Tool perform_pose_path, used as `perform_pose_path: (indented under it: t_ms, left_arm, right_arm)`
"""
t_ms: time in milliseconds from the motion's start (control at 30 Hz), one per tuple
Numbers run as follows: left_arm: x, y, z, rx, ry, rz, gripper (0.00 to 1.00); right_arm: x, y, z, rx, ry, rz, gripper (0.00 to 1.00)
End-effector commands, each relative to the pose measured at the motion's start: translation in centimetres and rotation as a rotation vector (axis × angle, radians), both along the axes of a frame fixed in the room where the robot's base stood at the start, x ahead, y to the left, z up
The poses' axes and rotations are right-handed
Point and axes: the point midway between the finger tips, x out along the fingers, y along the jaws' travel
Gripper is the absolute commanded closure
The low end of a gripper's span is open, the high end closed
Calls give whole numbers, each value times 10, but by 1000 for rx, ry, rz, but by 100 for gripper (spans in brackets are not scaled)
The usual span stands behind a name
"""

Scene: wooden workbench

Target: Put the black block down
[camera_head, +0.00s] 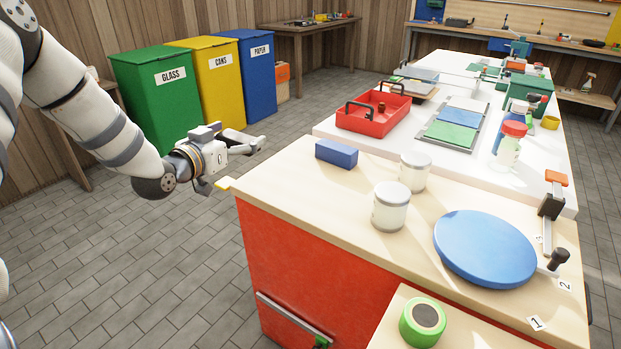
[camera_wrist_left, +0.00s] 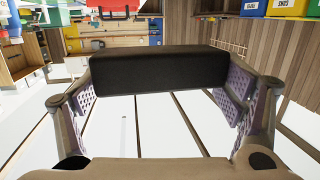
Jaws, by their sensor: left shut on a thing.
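The black block (camera_wrist_left: 158,72) is a dark, long bar that spans between the two finger pads of my left gripper in the left wrist view. My left gripper (camera_head: 252,146) is shut on it, out past the left end of the workbench (camera_head: 275,187) in the head view. I cannot make out the black block in the head view. My right gripper is not in view.
A blue block (camera_head: 336,154), two white-lidded jars (camera_head: 390,207) and a blue round disc (camera_head: 484,248) are on the bench. A red tray (camera_head: 372,114) stands behind. The bench's near left corner is clear. Green, yellow and blue bins stand at the back left.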

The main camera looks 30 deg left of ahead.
Motion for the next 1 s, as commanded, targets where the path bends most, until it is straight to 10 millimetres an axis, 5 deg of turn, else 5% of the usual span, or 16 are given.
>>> perform_pose_path:
  t_ms: [33, 200, 400, 567, 733, 1000]
  left_arm:
    - [11, -13, -26, 0, 27, -6, 44]
    - [48, -52, -53, 1, 27, -5, 44]
    - [70, -73, -87, 0, 19, -2, 44]
    - [78, -81, -96, 1, 14, -2, 44]
    - [79, -82, -128, 0, 17, 0, 44]
    - [79, -82, -127, 0, 10, -1, 44]
  right_arm:
    - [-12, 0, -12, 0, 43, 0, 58]
    - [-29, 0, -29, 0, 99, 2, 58]
    - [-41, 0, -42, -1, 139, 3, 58]
    - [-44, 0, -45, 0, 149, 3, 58]
    - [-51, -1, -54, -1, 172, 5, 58]
    - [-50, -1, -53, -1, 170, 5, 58]
